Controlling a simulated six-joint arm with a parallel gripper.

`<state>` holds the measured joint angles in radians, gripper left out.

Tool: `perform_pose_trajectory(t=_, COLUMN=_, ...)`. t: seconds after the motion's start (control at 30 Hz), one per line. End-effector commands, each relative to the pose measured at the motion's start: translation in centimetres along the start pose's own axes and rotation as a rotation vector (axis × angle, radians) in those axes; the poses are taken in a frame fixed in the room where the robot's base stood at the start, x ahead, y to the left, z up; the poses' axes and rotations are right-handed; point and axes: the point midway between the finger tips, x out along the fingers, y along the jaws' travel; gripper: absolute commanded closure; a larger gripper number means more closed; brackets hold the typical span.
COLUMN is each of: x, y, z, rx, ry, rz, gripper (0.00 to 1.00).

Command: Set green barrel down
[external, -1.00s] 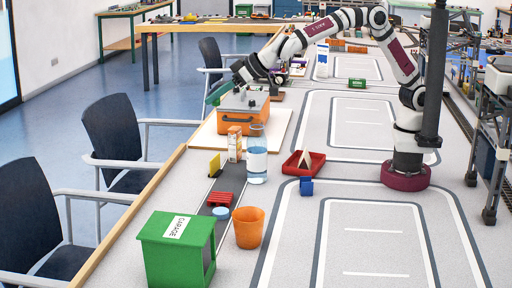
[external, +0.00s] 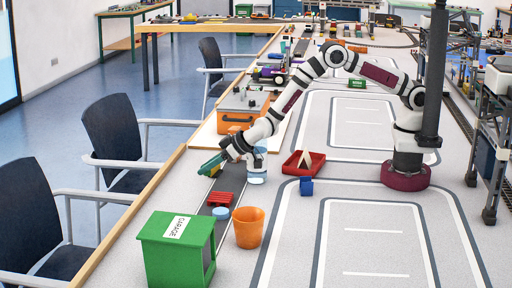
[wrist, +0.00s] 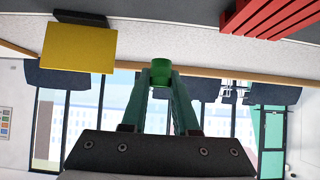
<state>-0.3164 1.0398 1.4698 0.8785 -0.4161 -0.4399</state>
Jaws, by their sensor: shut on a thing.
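The green barrel (wrist: 161,72) is small and sits between my fingertips in the wrist view. My gripper (wrist: 161,80) is shut on it. In the external view my gripper (external: 208,166) is over the dark strip at the table's left side, near the yellow plate, and the barrel is too small to make out clearly. The yellow plate (wrist: 78,48) shows at the upper left of the wrist view. A red slatted piece (wrist: 275,15) shows at its upper right and lies on the strip in the external view (external: 219,199).
Nearer are a light blue disc (external: 221,213), an orange bucket (external: 248,228) and the green garage (external: 178,250). A red tray (external: 316,166) and blue block (external: 306,186) lie to the right.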

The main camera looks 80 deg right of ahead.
Motion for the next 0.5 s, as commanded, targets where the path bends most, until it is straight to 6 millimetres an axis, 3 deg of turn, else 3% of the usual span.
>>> perform_pose_trajectory(t=0.2, x=2.4, y=0.0, z=3.1, rx=0.001, ry=-0.001, rz=0.000, gripper=1.00)
perform_pose_trajectory(t=0.5, x=2.5, y=0.0, z=3.3, rx=0.001, ry=0.000, rz=0.000, gripper=1.00)
